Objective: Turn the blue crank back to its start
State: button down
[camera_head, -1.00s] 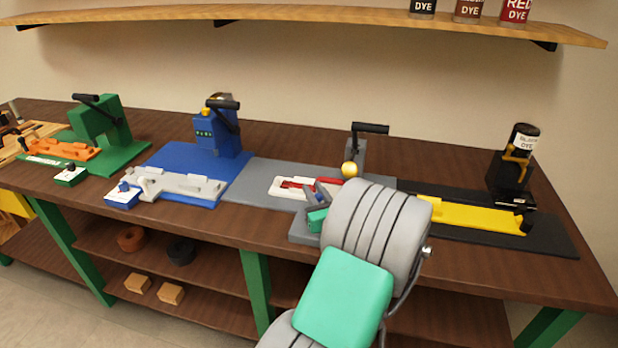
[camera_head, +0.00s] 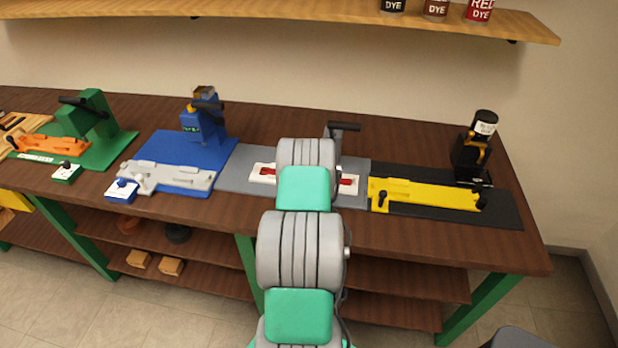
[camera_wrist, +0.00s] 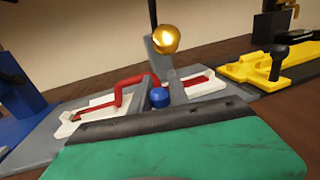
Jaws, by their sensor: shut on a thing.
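The blue crank shows in the wrist view as a round blue knob (camera_wrist: 160,97) at the grey station, just beyond the dark front edge of my green-and-black gripper body. My gripper (camera_wrist: 159,105) is shut on the crank at that knob; its fingertips are mostly hidden and the crank's arm is not clear. In the head view my own arm covers the gripper and the crank. The grey station's base plate (camera_head: 237,177) shows beside my arm.
A gold ball (camera_wrist: 166,39) on a grey post and a red bent bar (camera_wrist: 122,91) stand close to the knob. The blue station (camera_head: 180,150) is to the left, the yellow fixture (camera_head: 425,194) to the right. A shelf (camera_head: 300,18) runs above.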

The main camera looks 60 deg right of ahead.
jog(key=shift+s+m+g, duration=0.25)
jog(key=shift+m+g, duration=0.05)
jog(key=shift+g, duration=0.2)
jog(key=c, duration=1.5)
grip_release()
jog(key=shift+s+d, duration=0.1)
jog(key=shift+s, duration=0.1)
jog(key=shift+o, duration=1.2)
jog(key=shift+w, duration=0.1)
notch_tip(320, 180, up, 4)
jog(key=shift+f+p, duration=0.2)
jog(key=shift+p, duration=0.55)
jog(key=s+a+r+b, duration=0.3)
jog(key=s+a+r, duration=0.5)
jog(key=a, duration=0.3)
jog(key=shift+a+r, duration=0.3)
jog(key=shift+r, duration=0.4)
